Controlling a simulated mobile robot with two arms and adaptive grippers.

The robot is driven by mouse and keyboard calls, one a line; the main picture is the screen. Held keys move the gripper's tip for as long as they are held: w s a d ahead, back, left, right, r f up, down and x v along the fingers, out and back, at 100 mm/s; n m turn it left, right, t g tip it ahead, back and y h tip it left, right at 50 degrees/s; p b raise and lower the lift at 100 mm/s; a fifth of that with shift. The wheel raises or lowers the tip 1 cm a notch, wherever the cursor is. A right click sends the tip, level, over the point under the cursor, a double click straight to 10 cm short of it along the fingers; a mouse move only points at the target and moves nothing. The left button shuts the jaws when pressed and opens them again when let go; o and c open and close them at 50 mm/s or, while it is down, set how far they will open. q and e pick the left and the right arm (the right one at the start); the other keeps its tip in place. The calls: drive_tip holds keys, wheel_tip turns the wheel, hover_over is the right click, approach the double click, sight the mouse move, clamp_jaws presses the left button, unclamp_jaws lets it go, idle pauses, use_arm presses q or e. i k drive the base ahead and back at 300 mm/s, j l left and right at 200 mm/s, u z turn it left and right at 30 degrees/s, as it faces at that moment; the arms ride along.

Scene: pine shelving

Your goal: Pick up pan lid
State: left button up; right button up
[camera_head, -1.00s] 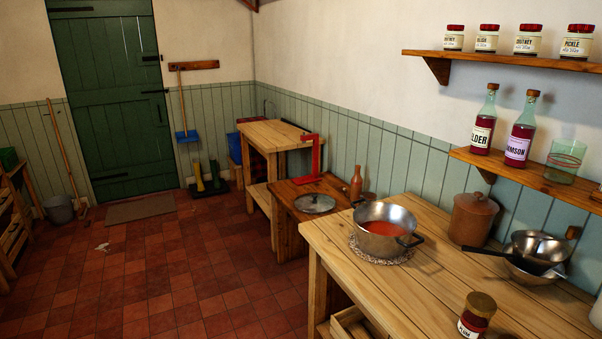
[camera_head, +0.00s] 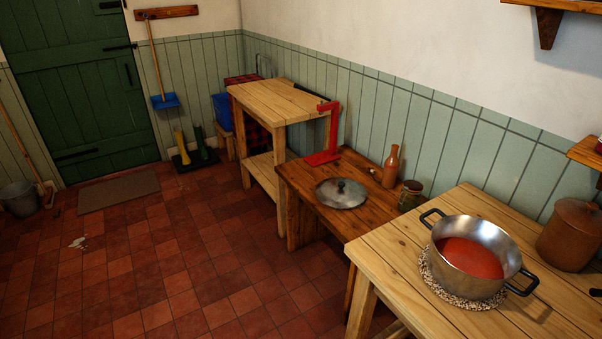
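The pan lid (camera_head: 341,193) is a round, shiny metal disc with a dark knob on top. It lies flat, knob up, on the lower dark wooden table (camera_head: 307,182) between the two lighter benches. A metal pan (camera_head: 471,257) with black handles and red contents stands uncovered on a speckled round mat (camera_head: 437,278) on the near pine table. Neither of my grippers shows in the head view.
A red metal stand (camera_head: 329,136), a brown bottle (camera_head: 391,166) and a jar (camera_head: 410,195) stand near the lid. A brown lidded crock (camera_head: 570,235) is right of the pan. The tiled floor (camera_head: 190,260) left of the tables is largely clear.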

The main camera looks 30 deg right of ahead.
sight(344, 193)
drive_tip(key=i+j+z, duration=0.1)
drive_tip(key=i+z, duration=0.15)
drive_tip(key=i, duration=0.3)
drive_tip(key=i+j+z, duration=0.2)
drive_tip(key=i, duration=0.35)
drive_tip(key=i+j+z, duration=0.25)
drive_tip(key=i, duration=0.25)
